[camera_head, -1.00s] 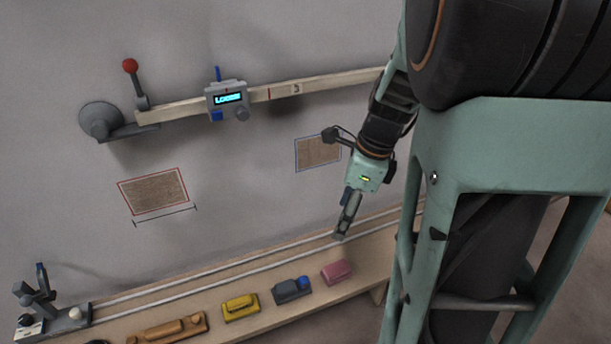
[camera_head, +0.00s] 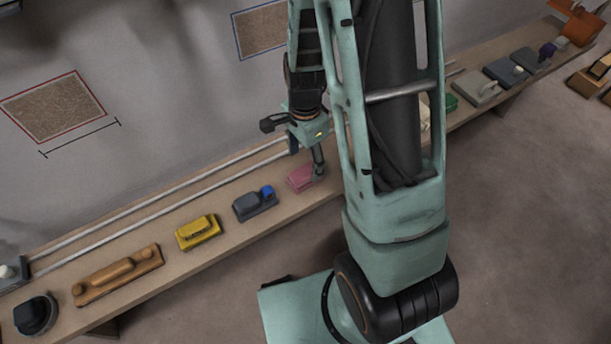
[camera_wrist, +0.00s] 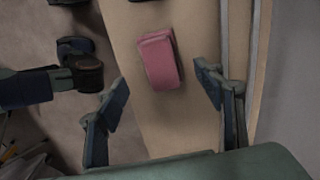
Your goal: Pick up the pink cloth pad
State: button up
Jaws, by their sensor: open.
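The pink cloth pad (camera_head: 300,178) lies on the long wooden bench, partly hidden behind my gripper in the head view. In the wrist view the pink pad (camera_wrist: 159,61) lies flat, slightly tilted, ahead of my fingertips. My gripper (camera_head: 317,168) points down at the bench over the pad's right end. In the wrist view my gripper (camera_wrist: 161,80) is open and empty, with one finger to each side of the pad's line. The pad looks apart from both fingers. The height between fingertips and pad is hard to tell.
On the bench (camera_head: 225,250), left of the pad, are a grey block with a blue knob (camera_head: 254,203), a yellow block (camera_head: 198,232) and an orange-brown tool (camera_head: 118,275). More blocks, including a grey one (camera_head: 476,90), lie to the right. Two rails (camera_head: 160,207) run along the wall side.

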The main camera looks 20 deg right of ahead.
aim_at(304, 171)
notch_tip(304, 171, down, 6)
jog(key=shift+w+r+b, duration=0.1)
jog(key=shift+b, duration=0.7)
jog(key=c, duration=1.3)
